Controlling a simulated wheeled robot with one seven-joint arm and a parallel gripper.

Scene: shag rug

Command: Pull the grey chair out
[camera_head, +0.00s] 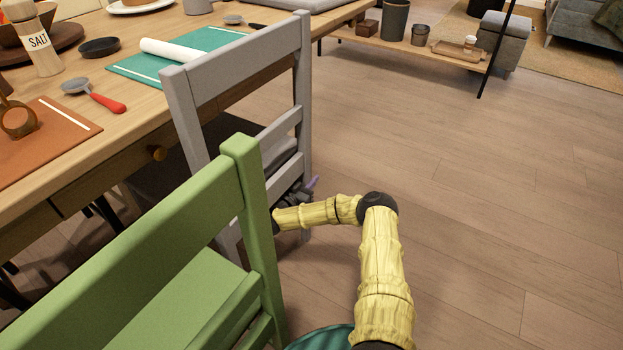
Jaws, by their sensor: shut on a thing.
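The grey chair (240,58) stands at the long side of the wooden table, with its seat partly under the tabletop and its slatted back toward the open floor. My yellow-sleeved arm reaches in from the lower right. My gripper (297,192) is at the chair's lower back, by the lower slat and the near-right upright, and is shut on the chair there. The fingertips are small and partly hidden among the chair parts and behind the green chair's post.
A green chair (135,255) stands close in front, left of my arm. The table (120,118) holds a salt shaker (33,40), mats and a red-handled utensil (107,103). A low shelf (420,48) stands at the back. Wooden floor (480,190) to the right is clear.

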